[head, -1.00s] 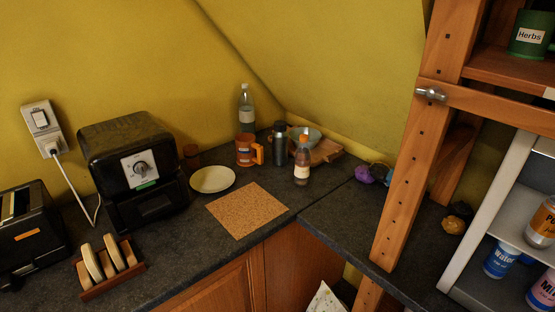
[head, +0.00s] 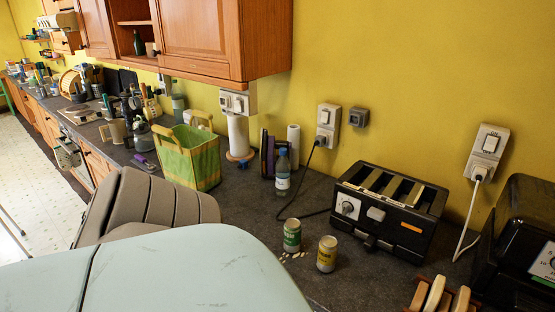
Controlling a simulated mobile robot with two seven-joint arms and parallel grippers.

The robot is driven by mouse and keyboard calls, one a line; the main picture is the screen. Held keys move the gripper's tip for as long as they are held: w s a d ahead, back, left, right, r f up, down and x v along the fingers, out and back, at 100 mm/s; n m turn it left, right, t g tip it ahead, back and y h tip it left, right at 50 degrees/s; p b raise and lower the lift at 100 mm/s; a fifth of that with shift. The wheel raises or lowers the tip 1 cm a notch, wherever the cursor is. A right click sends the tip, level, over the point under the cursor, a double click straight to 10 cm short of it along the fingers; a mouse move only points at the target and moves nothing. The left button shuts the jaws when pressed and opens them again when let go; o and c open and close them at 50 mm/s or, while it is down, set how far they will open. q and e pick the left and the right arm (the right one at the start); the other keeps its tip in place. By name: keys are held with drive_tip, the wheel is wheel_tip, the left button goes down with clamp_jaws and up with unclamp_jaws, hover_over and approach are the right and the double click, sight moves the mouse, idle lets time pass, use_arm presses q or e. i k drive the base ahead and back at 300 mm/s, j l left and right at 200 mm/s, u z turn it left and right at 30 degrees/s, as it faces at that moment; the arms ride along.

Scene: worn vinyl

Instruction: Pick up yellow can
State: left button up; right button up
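The yellow can (head: 327,254) stands upright on the dark worktop, in front of the black toaster, in the lower middle of the head view. A green can (head: 292,235) stands upright just to its left, slightly farther back. Small pale bits lie on the worktop beside the two cans. Neither of my grippers shows in the head view.
The toaster (head: 387,210) stands close behind the cans. A water bottle (head: 283,173) and a green-yellow bag (head: 188,157) stand farther back. A toast rack (head: 440,295) is at right.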

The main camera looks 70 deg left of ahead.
sight(328, 245)
drive_tip(key=u, duration=0.45)
drive_tip(key=k+l+u, duration=0.1)
drive_tip(key=u, duration=0.8)
drive_tip(key=k+u, duration=0.1)
drive_tip(key=u, duration=0.35)
drive_tip(key=j, duration=0.5)
drive_tip(key=i+j+u, duration=0.15)
drive_tip(key=j, duration=0.35)
